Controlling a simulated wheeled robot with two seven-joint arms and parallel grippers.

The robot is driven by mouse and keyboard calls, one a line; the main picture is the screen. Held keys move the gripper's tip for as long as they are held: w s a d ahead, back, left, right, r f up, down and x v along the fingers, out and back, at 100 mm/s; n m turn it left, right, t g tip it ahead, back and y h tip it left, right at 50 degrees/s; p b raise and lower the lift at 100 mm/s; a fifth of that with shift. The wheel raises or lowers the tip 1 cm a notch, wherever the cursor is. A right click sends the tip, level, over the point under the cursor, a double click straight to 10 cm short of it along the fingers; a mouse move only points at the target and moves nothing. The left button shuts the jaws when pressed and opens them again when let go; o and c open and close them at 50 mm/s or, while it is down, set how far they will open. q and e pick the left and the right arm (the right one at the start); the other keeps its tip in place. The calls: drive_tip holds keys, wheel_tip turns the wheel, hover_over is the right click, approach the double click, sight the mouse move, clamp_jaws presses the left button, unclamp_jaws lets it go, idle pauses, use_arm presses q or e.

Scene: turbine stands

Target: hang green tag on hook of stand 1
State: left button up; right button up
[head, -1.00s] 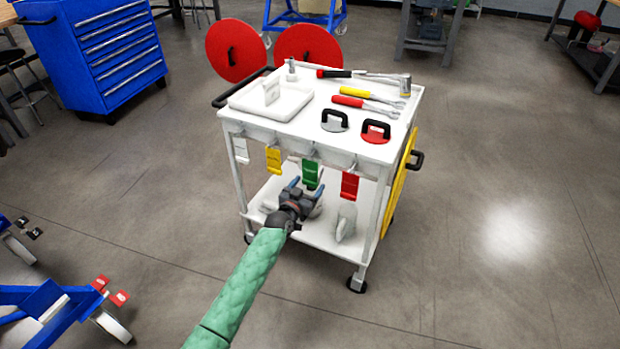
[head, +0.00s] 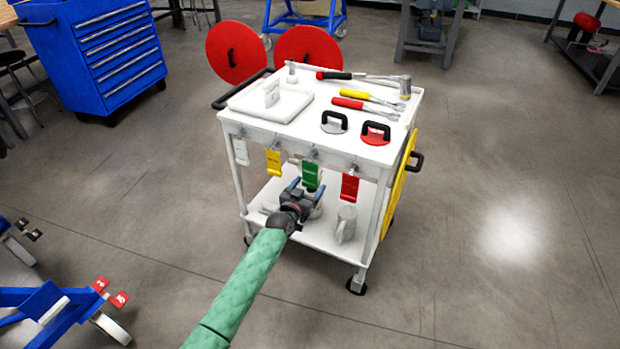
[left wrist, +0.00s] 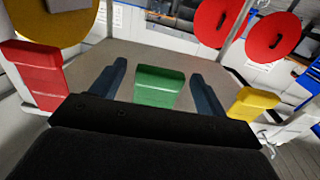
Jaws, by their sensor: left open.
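The green tag (head: 311,174) hangs from the front edge of the white cart, between a yellow tag (head: 274,162) and a red tag (head: 349,187). My left gripper (head: 304,186) is open just below and in front of the green tag. In the left wrist view, the green tag (left wrist: 160,86) lies between the two spread blue fingers (left wrist: 158,84), with a gap on each side. The hook of stand 1 cannot be made out. My right gripper is not in view.
The white cart (head: 300,136) carries tools, a tray (head: 270,104) and suction handles on top. A white tag (head: 241,151) hangs at its left. Blue stand parts (head: 45,305) with red pieces are at lower left. Open floor lies right of the cart.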

use_arm(q)
drive_tip(key=shift+c, duration=0.2)
drive_tip(key=c, duration=1.4)
drive_tip(key=shift+s, duration=0.1)
drive_tip(key=shift+s+a, duration=0.3)
drive_tip(key=shift+s, duration=0.15)
drive_tip(key=shift+s+p, duration=0.1)
drive_tip(key=shift+p, duration=0.25)
drive_tip(key=shift+p+v, duration=0.55)
drive_tip(key=shift+v, duration=0.7)
